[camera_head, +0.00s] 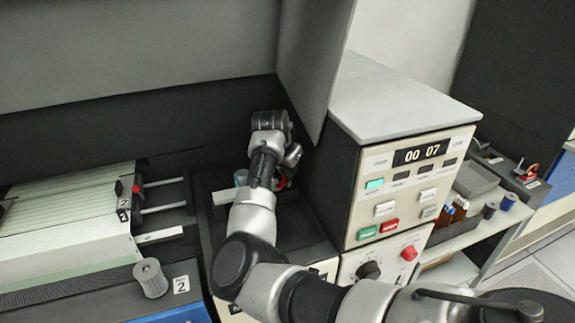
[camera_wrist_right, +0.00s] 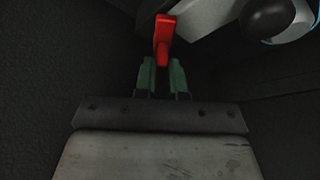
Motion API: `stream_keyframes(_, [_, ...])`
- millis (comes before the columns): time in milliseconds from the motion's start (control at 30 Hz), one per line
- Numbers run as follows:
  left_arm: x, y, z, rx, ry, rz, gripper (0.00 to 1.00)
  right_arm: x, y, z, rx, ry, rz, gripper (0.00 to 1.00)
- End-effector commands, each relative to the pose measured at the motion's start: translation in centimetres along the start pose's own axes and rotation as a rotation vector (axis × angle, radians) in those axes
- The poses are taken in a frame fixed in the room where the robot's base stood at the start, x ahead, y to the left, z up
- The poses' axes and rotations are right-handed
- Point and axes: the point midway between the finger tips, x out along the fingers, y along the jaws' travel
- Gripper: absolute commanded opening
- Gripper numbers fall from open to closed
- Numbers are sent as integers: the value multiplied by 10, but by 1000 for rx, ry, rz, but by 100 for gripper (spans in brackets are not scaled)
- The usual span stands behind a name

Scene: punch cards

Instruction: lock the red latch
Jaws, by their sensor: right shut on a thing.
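The red latch (camera_wrist_right: 164,30) stands at the top middle of the right wrist view, with its lower end between the fingertips. A small part of the red latch (camera_head: 281,184) shows beside my wrist in the head view. My right gripper (camera_wrist_right: 162,68) is shut on this lower end with its two green fingers. In the head view my right arm reaches into the dark recess left of the control cabinet, and its wrist mostly hides the fingers. My left gripper is in neither view.
The control cabinet (camera_head: 407,185), with a display reading 00 07 and several buttons, stands close right of my arm. A card tray (camera_head: 70,235) and a grey spool (camera_head: 150,278) are at the left. A dark round knob (camera_wrist_right: 267,18) is near the latch.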

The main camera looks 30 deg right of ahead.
Motion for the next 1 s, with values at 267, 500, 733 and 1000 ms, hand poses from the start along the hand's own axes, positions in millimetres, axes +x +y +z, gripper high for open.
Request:
stream_keyframes(267, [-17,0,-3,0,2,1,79,-1,0,-2,212,3,92,0])
stream_keyframes(500, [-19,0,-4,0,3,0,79,1,0,-2,390,3,166,0])
stream_keyframes(733, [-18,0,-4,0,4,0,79,1,-1,-2,514,3,216,0])
stream_keyframes(1000, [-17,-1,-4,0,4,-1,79,2,-1,-2,585,2,245,0])
